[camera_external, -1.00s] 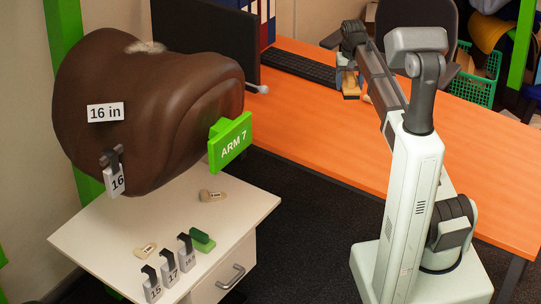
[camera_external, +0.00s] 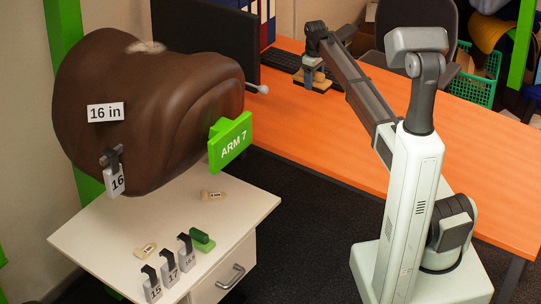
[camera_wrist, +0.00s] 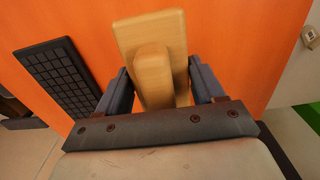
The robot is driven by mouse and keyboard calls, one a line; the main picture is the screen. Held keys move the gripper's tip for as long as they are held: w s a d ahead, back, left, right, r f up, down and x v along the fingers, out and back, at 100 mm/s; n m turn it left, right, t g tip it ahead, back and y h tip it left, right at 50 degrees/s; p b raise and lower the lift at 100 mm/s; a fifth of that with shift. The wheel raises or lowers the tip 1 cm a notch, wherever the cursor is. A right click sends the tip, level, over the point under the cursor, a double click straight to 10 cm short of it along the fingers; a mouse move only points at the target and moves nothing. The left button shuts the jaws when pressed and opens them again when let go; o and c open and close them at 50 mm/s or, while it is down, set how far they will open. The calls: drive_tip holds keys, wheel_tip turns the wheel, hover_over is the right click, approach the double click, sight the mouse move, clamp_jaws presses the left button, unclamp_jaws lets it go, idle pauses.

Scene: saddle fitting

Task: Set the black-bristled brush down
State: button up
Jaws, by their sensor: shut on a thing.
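My gripper (camera_external: 313,76) is shut on a brush with a pale wooden back and a raised wooden grip (camera_external: 322,86). In the wrist view, the wooden grip (camera_wrist: 153,75) lies between the two fingers of my gripper (camera_wrist: 162,88). The brush is low over the orange desk (camera_external: 400,130), just in front of the keyboard. A dark band shows under the wood in the external view. The bristles are hidden in the wrist view. I cannot tell whether the brush touches the desk.
A black keyboard (camera_external: 283,62) lies close by, left of the brush in the wrist view (camera_wrist: 58,76). A monitor (camera_external: 205,35) stands farther left. The desk to the right is clear. A brown saddle form (camera_external: 150,110) stands left, by a white cabinet (camera_external: 245,205).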

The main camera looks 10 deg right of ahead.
sight(313, 109)
wheel_tip(313, 109, down, 10)
drive_tip(key=shift+r, duration=0.15)
idle(0.4)
drive_tip(key=o, duration=1.1)
drive_tip(key=shift+o, duration=0.2)
wheel_tip(313, 109, up, 12)
drive_tip(key=shift+r, duration=0.1)
